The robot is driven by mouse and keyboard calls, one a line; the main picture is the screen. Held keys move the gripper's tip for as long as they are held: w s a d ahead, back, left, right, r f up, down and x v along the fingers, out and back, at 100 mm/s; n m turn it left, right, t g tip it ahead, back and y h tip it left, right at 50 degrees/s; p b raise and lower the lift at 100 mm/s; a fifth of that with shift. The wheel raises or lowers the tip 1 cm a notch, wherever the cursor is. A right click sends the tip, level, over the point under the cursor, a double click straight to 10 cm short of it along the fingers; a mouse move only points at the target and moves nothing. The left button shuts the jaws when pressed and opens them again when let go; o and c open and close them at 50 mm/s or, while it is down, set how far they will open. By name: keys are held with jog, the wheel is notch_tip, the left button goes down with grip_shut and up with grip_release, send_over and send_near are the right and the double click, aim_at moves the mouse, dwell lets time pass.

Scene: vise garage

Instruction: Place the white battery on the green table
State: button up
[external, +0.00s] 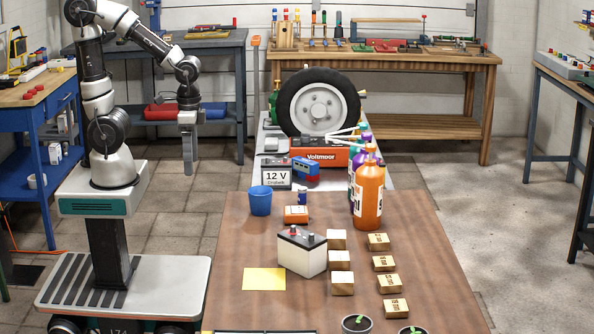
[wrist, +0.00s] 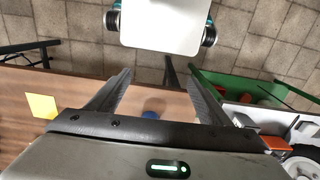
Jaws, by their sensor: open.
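The white battery (external: 302,256), a white block with a dark top and a red terminal, stands upright on the brown table (external: 240,235). A table with a grey top (external: 378,180) adjoins it at the back; in the wrist view a green side panel (wrist: 212,84) shows beside a pale top. I cannot tell for sure that this is the green table. My gripper (external: 190,172) hangs in the air left of both tables, pointing down. In the wrist view my gripper (wrist: 157,75) has its fingers spread with nothing between them. The battery is not visible there.
A yellow sheet (external: 264,279) lies left of the battery; small boxes (external: 341,284) stand right of it. A blue cup (external: 261,201), an orange bottle (external: 369,197) and an orange box (external: 296,215) stand behind.

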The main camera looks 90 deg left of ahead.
notch_tip(320, 180, up, 17)
jog(key=w+t, duration=0.2)
jog(key=t, duration=0.4)
jog(key=w+d+f+n+g+h+p, duration=0.2)
jog(key=w+d+f+n+h+p, duration=0.1)
jog(key=w+d+f+n, duration=1.25)
jog(key=w+d+r+n+t+h+p, duration=0.1)
jog(key=w+d+r+n+t+h, duration=0.15)
jog(key=r+n, duration=0.45)
jog(key=w+d+r+n+t+h, duration=0.1)
jog(key=d+r+n+t+h, duration=0.3)
jog(key=r, duration=0.5)
send_near(318, 255)
jog(key=shift+w+d+f+g+b, duration=0.2)
jog(key=shift+w+f+b, duration=0.1)
jog(key=shift+w+b, duration=0.1)
jog(key=shift+w+d+f+g+b, duration=0.15)
jog(key=shift+w+f+b, duration=0.1)
jog(key=shift+w+b, duration=0.15)
jog(key=shift+r+x, duration=0.15)
jog(key=shift+x, duration=1.4)
jog(key=shift+r+x, duration=0.2)
jog(key=shift+x, duration=1.4)
jog(key=shift+d, duration=0.15)
